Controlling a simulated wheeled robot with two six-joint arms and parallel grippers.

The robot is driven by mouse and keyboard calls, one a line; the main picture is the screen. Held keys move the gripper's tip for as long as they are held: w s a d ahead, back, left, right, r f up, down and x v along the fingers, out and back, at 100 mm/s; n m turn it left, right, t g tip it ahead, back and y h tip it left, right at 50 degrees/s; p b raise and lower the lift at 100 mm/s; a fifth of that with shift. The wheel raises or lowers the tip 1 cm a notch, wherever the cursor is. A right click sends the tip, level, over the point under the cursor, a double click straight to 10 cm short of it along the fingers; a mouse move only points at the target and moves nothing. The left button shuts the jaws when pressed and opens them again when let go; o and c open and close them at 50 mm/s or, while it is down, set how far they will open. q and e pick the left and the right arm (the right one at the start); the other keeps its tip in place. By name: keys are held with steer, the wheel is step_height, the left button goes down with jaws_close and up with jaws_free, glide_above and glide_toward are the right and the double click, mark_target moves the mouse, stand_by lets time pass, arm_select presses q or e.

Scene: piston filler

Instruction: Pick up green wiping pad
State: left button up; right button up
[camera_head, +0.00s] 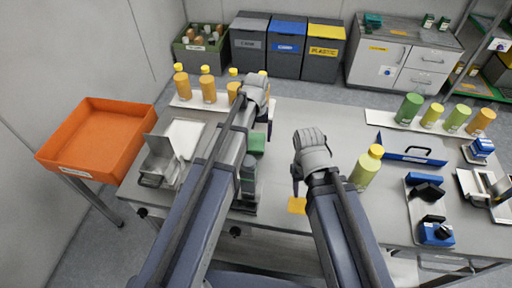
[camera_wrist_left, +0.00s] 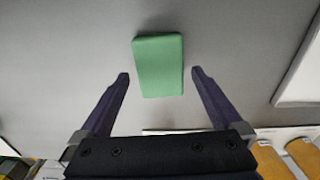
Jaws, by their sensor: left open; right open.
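The green wiping pad (camera_head: 257,144) lies on the grey table, partly hidden behind my left arm in the head view. In the left wrist view the pad (camera_wrist_left: 158,66) lies flat, roughly upright in the picture, centred ahead of my left gripper (camera_wrist_left: 160,73). Its two fingers are open, one on each side of the pad in the picture, with visible gaps. Nothing is between them in a grip, and their exact height above the pad is hard to tell. My right gripper (camera_head: 298,178) is open and empty over the middle of the table, near a yellow-green bottle.
An orange tray (camera_head: 103,137) stands at the left, with a metal holder (camera_head: 160,160) beside it. Orange bottles (camera_head: 208,88) line the back left. The yellow-green bottle (camera_head: 366,169) and an orange square (camera_head: 297,205) are close to my right gripper. Blue tools (camera_head: 411,149) lie at the right.

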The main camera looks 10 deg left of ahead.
mark_target(256, 143)
arm_select(q)
step_height(256, 143, down, 2)
steer(key=shift+f+b, duration=0.2)
steer(key=shift+b, duration=0.5)
steer(key=shift+r, duration=0.1)
steer(key=c, duration=1.2)
